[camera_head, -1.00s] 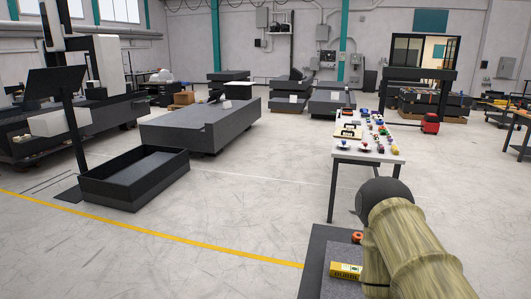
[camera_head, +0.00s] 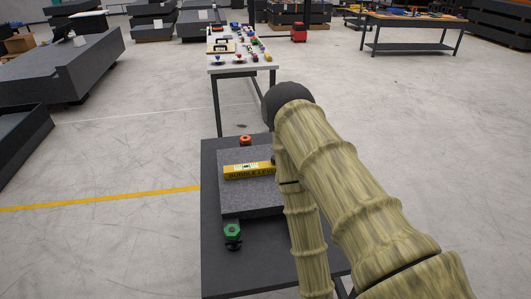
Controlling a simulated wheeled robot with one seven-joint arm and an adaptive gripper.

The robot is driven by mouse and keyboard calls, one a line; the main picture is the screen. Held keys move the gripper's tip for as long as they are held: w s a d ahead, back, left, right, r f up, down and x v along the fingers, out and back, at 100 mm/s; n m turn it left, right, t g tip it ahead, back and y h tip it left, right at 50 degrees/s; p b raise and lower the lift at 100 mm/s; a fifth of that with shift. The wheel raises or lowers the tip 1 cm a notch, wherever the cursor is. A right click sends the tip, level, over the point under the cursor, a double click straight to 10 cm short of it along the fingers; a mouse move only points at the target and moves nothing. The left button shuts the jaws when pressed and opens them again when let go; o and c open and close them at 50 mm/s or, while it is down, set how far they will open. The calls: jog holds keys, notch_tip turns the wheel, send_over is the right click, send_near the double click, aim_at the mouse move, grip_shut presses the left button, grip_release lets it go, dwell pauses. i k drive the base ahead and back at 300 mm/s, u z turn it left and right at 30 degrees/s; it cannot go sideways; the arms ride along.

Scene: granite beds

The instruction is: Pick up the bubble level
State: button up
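The yellow bubble level (camera_head: 247,171) lies on a grey granite plate (camera_head: 250,204) on a dark stand, in the head view. Its right end reaches close to my arm, which hides part of the plate's right side. My arm, in a bamboo-like covering, comes in from the lower right and bends at a dark joint above the plate. My gripper cannot be made out; it is hidden behind the arm or out of frame.
The dark stand (camera_head: 213,268) holds an orange knob (camera_head: 245,141) behind the plate and a green knob (camera_head: 233,232) in front. A white table (camera_head: 240,62) with several small items stands beyond. Granite beds (camera_head: 60,65) stand at left. Open floor lies left and right.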

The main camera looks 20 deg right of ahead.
aim_at(266, 167)
jog(key=z, duration=0.55)
jog(key=k, duration=0.5)
jog(key=z, duration=1.45)
jog(key=i, duration=0.85)
jog(key=u, duration=2.05)
